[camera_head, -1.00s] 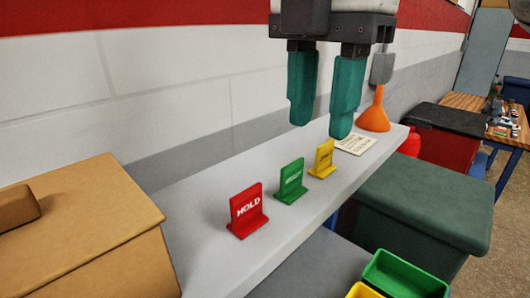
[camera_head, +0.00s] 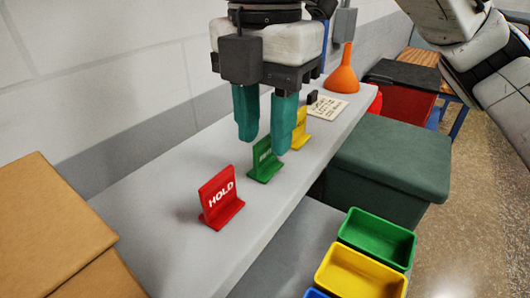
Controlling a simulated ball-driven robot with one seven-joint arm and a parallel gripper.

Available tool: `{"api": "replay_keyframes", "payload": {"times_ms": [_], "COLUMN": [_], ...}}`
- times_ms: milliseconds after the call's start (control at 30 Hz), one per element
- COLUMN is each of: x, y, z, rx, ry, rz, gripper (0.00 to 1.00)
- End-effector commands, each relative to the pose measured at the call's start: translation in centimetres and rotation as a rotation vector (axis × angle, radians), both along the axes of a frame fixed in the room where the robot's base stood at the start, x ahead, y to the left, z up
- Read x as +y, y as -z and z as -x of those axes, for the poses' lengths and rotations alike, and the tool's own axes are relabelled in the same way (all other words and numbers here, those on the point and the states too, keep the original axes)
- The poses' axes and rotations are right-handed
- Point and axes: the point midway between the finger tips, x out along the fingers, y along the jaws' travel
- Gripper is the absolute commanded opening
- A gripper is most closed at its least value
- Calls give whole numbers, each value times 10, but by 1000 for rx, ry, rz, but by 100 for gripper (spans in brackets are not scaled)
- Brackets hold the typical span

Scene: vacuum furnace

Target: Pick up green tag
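The green tag (camera_head: 265,163) stands upright on the grey shelf (camera_head: 165,240), between the red HOLD tag (camera_head: 220,198) and the yellow tag (camera_head: 300,130). My gripper (camera_head: 263,146) points down at the green tag, with its two teal fingers apart and open. The fingertips overlap the upper part of the green tag in the picture. I cannot tell whether the fingers are around the tag or touching it.
A paper note (camera_head: 327,107) and an orange funnel (camera_head: 342,72) are farther along the shelf. A cardboard box (camera_head: 45,225) is at the left. A dark green box (camera_head: 390,165), a green bin (camera_head: 378,238) and a yellow bin (camera_head: 358,275) are right of the shelf.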

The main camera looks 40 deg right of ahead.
Motion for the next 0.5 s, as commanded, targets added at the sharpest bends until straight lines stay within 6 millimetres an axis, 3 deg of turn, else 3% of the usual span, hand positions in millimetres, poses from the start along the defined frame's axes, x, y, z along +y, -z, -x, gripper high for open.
{"api": "replay_keyframes", "payload": {"times_ms": [200,500], "x": [-1,-1], "y": [27,31], "z": [0,0], "rx": [1,0], "ry": [0,0], "rz": [0,1], "gripper": [36,35]}}
